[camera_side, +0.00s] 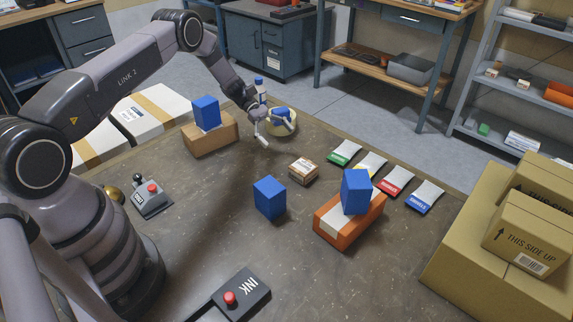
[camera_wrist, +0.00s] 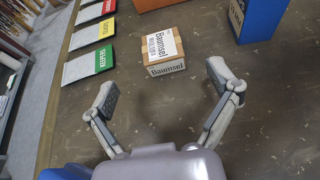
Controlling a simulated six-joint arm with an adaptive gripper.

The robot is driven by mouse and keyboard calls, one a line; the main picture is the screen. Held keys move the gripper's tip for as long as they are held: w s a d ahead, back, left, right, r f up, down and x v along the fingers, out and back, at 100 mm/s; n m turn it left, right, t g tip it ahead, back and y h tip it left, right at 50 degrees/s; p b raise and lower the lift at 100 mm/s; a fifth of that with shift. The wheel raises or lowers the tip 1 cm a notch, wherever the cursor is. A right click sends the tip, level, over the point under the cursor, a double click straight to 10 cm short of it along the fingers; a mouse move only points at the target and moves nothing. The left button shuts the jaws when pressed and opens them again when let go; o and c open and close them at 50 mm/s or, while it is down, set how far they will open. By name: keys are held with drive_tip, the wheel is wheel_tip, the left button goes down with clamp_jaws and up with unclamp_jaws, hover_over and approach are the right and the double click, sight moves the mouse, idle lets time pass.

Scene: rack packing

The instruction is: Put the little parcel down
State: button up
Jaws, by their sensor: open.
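The little parcel (camera_side: 303,170) is a small brown cardboard box with a white label, resting on the worktable. In the wrist view the parcel (camera_wrist: 165,52) lies just beyond the fingertips, near the middle, its printed label showing. My gripper (camera_side: 277,134) is above the table, up and to the left of the parcel in the side view. Its fingers are spread wide in the wrist view (camera_wrist: 164,84), with only bare tabletop between them. The fingers and the parcel look apart.
Coloured cards, green (camera_side: 345,153) to blue (camera_side: 424,196), line the far edge. Blue boxes stand on the table (camera_side: 269,198), on an orange block (camera_side: 335,240) and on a carton (camera_side: 219,140). Large cartons (camera_side: 450,255) fill the right. Open tabletop lies left of the parcel.

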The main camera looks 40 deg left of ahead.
drive_tip(key=s+d+r+m+y, duration=0.2)
drive_tip(key=s+r+m+y, duration=0.3)
drive_tip(key=r, duration=0.9)
drive_tip(key=s+d+r+m+y, duration=0.2)
drive_tip(key=s+r+m, duration=0.4)
drive_tip(key=r, duration=0.9)
drive_tip(key=s+r+m+t+y, duration=0.2)
drive_tip(key=s+m+y, duration=0.1)
drive_tip(key=s, duration=0.9)
drive_tip(key=s+a+r+m+t+y, duration=0.1)
drive_tip(key=s+r+m+t+y, duration=0.2)
drive_tip(key=s, duration=0.8)
drive_tip(key=shift+s+a+r+m+t, duration=0.25)
drive_tip(key=shift+s+m+t, duration=0.05)
drive_tip(key=shift+s+m, duration=0.1)
